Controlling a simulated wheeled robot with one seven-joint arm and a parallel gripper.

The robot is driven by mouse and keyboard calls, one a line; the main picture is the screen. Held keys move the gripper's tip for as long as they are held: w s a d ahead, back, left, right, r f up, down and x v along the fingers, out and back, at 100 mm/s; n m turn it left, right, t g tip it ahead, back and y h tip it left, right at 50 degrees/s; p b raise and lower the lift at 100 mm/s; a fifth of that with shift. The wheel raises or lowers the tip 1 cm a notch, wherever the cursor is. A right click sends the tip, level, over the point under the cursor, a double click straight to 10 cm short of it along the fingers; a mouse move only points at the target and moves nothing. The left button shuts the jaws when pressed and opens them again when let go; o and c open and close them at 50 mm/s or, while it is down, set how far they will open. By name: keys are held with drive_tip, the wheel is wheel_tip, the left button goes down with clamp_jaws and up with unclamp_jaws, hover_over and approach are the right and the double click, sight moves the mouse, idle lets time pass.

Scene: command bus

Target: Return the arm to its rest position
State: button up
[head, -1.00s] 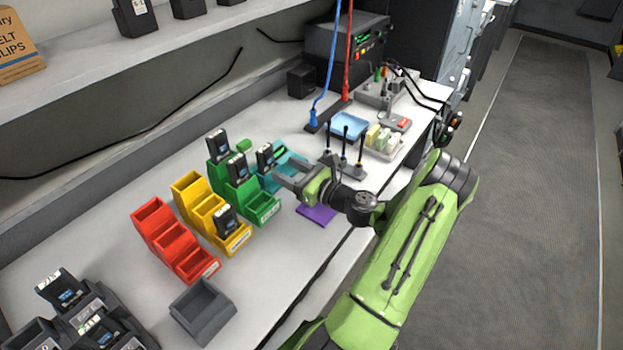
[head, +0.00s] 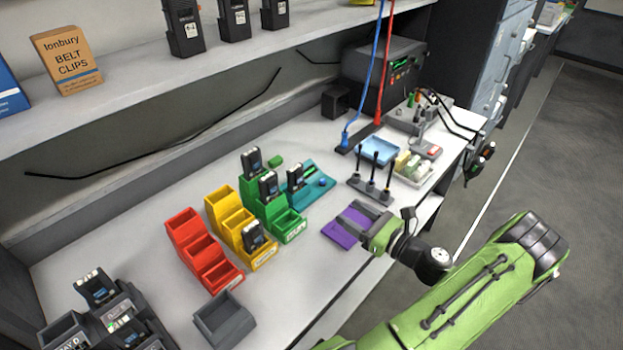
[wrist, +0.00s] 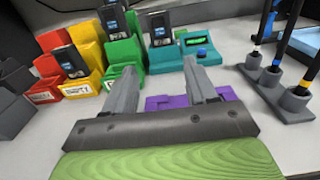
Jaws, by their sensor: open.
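My gripper (head: 361,218) is at the end of my green arm, over the purple mat (head: 343,233) near the bench's front edge. In the wrist view my gripper (wrist: 161,80) shows two grey fingers spread apart with nothing between them. The purple mat (wrist: 165,101) shows beyond and between the fingers. I cannot tell how high the fingers are above the mat.
Red (head: 204,250), yellow (head: 237,225) and green (head: 287,222) bins stand left of my gripper, some holding black battery packs. A teal tester (head: 314,190) sits behind it. A rack with upright antennas (head: 373,175) stands close behind my gripper. The aisle floor (head: 585,140) at right is clear.

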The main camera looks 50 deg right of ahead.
drive_tip(key=w+a+r+n+g+y+p, duration=0.2)
drive_tip(key=w+a+r+n+g+y, duration=0.15)
drive_tip(key=a+n+g, duration=0.45)
drive_tip(key=w+a+r+n+g+y+p, duration=0.2)
drive_tip(key=w+a+r+n+g, duration=0.15)
drive_tip(key=a+n, duration=0.8)
drive_tip(key=s+a+r+n+h+p, duration=0.2)
drive_tip(key=s+a+r+n, duration=0.3)
drive_tip(key=r+n, duration=0.3)
drive_tip(key=s+a+r+n+h+p, duration=0.3)
drive_tip(key=s+a+r+n, duration=0.3)
drive_tip(key=s+r+n, duration=0.2)
drive_tip(key=shift+s+a+r+g+h, duration=0.15)
drive_tip(key=shift+r+g+h, duration=0.15)
drive_tip(key=shift+g+h, duration=0.2)
